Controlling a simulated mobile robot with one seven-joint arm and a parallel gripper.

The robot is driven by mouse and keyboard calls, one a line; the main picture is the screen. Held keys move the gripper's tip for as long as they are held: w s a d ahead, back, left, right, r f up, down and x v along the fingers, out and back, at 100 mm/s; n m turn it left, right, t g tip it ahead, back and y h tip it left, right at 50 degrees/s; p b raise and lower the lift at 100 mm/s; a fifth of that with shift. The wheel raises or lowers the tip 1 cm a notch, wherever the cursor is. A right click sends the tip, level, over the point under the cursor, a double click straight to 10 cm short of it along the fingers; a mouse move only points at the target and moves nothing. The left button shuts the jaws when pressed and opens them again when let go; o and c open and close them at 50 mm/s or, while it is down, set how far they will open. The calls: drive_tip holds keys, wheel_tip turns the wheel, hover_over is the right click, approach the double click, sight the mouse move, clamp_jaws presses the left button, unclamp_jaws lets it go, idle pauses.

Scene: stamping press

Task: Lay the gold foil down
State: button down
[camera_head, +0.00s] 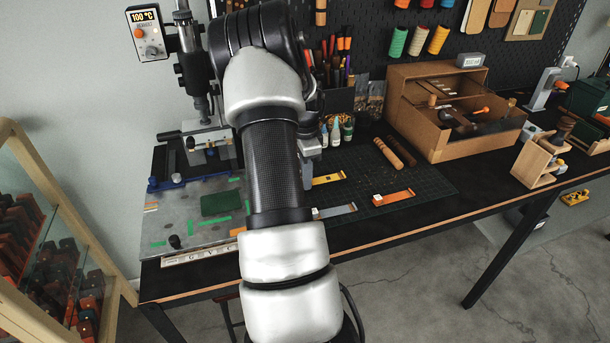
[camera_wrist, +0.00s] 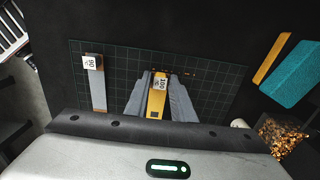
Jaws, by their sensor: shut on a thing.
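The gold foil, a yellow strip with a white tag reading 100 (camera_wrist: 157,103), lies lengthwise between the two grey fingers of my gripper (camera_wrist: 161,80) in the wrist view. The gripper is shut on it. The gold foil also shows in the head view (camera_head: 328,179), just right of my arm, over the dark green cutting mat (camera_head: 435,188). I cannot tell whether the strip touches the mat or is slightly above it. In the head view my arm hides most of the gripper.
A grey strip (camera_head: 337,211) and an orange strip (camera_head: 394,198) lie on the mat. The mat's right part is clear.

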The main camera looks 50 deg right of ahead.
drive_tip(key=shift+f+b, duration=0.45)
drive_tip(key=shift+f, duration=0.4)
drive_tip(key=c, duration=1.4)
unclamp_jaws()
drive_tip(key=shift+c, duration=0.2)
drive_tip(key=shift+r, duration=0.15)
wheel_tip(320, 180, up, 17)
drive_tip(key=shift+p, duration=0.45)
